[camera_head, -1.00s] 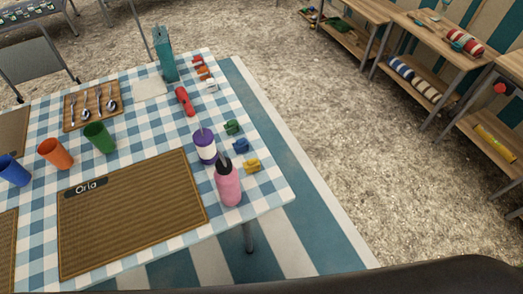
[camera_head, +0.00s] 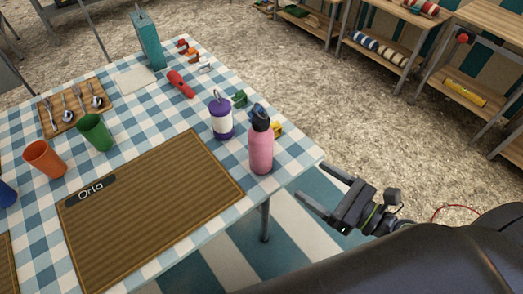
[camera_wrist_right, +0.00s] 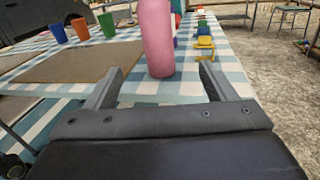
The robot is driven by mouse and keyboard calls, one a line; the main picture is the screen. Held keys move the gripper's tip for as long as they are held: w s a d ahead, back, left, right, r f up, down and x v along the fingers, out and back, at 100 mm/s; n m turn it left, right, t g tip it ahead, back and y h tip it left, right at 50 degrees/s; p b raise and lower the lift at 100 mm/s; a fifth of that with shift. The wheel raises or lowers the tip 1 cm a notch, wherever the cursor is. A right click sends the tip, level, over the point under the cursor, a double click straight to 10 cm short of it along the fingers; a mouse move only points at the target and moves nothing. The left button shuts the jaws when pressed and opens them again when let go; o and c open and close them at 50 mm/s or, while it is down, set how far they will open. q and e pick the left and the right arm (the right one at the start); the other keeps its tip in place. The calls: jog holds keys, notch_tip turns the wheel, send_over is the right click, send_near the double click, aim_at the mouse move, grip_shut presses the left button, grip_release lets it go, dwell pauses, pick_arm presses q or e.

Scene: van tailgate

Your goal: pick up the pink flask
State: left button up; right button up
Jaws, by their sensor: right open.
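The pink flask (camera_head: 261,149) with a dark cap stands upright near the right corner of the checked table. In the right wrist view the flask (camera_wrist_right: 157,38) stands ahead of the fingers, its top cut off by the frame. My right gripper (camera_head: 318,188) is open and empty, off the table's edge to the right of the flask. In the right wrist view its two fingers (camera_wrist_right: 162,82) are spread, with the flask showing between them and apart from them. My left gripper is not in view.
A purple and white lantern-like item (camera_head: 221,117) stands just left of the flask. A yellow item (camera_head: 277,130) is partly hidden behind it. A brown placemat (camera_head: 150,205) marked "Orla" lies left. Green (camera_head: 95,132) and orange cups (camera_head: 44,159) stand further left.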

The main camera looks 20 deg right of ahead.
aim_at(270, 154)
jog(key=shift+n, duration=0.4)
jog(key=p+x, duration=0.1)
jog(key=x, duration=0.2)
jog(key=p+x, duration=0.1)
jog(key=x, duration=0.3)
jog(key=p+x, duration=0.2)
jog(key=x, duration=0.2)
jog(key=shift+s+a+r, duration=0.1)
jog(key=shift+a+r, duration=0.2)
jog(key=shift+r, duration=0.05)
jog(key=shift+x, duration=0.9)
jog(key=x, duration=0.2)
jog(key=p+x, duration=0.1)
jog(key=shift+w+a+f, duration=0.15)
jog(key=shift+w+f, duration=0.15)
jog(key=shift+w+a, duration=0.15)
jog(key=shift+w, duration=0.15)
jog(key=c, duration=1.1)
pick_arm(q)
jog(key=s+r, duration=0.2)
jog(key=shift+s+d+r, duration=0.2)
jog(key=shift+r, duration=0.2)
pick_arm(e)
jog(key=shift+c, duration=0.6)
